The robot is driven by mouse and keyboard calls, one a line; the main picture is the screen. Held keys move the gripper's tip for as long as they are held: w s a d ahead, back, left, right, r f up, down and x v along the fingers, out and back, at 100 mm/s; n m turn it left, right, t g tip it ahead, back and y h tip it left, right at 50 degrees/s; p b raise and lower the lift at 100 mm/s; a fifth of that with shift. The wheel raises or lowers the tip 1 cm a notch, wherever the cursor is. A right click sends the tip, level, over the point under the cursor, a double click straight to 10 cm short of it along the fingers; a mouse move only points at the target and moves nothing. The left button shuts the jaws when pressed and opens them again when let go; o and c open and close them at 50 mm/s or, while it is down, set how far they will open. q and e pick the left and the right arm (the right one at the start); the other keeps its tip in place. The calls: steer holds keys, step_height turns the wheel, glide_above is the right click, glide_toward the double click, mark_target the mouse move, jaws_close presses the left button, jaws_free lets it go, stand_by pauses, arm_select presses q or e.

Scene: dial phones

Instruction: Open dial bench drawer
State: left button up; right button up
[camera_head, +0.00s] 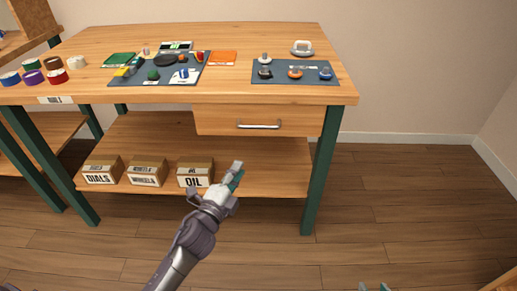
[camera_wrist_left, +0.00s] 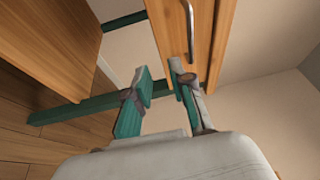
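The bench drawer (camera_head: 222,121) is under the right half of the wooden bench top and looks shut. Its silver bar handle (camera_head: 259,126) is on the middle of the front. In the left wrist view the drawer front (camera_wrist_left: 209,40) and handle (camera_wrist_left: 190,28) are at the top, beyond my fingertips. My left gripper (camera_head: 237,172) is below and slightly left of the handle, apart from it. Its fingers (camera_wrist_left: 160,72) show a gap with nothing between them. My right gripper (camera_head: 374,287) shows only its teal fingertips at the bottom edge, set apart.
Boxes, including one labelled OIL (camera_head: 194,174), stand on the lower shelf (camera_head: 260,178). Dial parts lie on blue-grey mats (camera_head: 290,78) on the bench top. A green bench leg (camera_head: 322,170) stands right of the drawer. The floor (camera_head: 400,200) to the right is clear.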

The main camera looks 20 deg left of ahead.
arm_select(q)
steer(key=m+t, duration=0.1)
steer(key=m, duration=0.1)
glide_toward(259, 127)
steer(key=shift+n, duration=0.3)
steer(key=w, duration=0.3)
steer(key=w+b, duration=0.1)
steer(key=w, duration=0.5)
steer(key=shift+d+r+b, duration=0.3)
steer(key=shift+r+b, duration=0.05)
steer(key=shift+b, duration=0.05)
steer(key=shift+w+d+r, duration=0.1)
steer(key=shift+w, duration=0.55)
arm_select(e)
steer(key=w+a+r+t+y, duration=0.1)
steer(key=w+r+t, duration=0.2)
steer(key=r, duration=0.4)
steer(key=shift+a+r+t, duration=0.25)
steer(key=shift+a+t, duration=0.05)
steer(key=shift+t, duration=0.3)
arm_select(q)
jaws_close()
